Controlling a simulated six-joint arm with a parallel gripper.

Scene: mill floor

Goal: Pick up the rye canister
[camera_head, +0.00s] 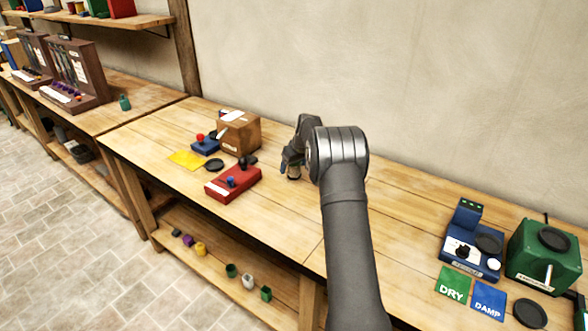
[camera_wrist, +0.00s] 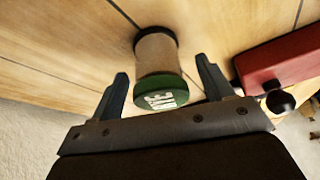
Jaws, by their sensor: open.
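The rye canister (camera_wrist: 158,72) has a tan cylindrical body, a dark base and a green lid with white lettering, partly legible. It stands on the wooden bench in the wrist view. My gripper (camera_wrist: 161,72) is open, with one finger on each side of the canister; I cannot tell whether either finger touches it. In the head view my gripper (camera_head: 289,166) is low over the bench, and only a small part of the canister (camera_head: 294,173) shows below it, mostly hidden by the gripper.
A red box with dark knobs (camera_head: 233,184) is close by; it also shows at right in the wrist view (camera_wrist: 285,60). A brown box (camera_head: 240,134) stands behind it. Blue (camera_head: 471,244) and green (camera_head: 543,258) devices stand at far right.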

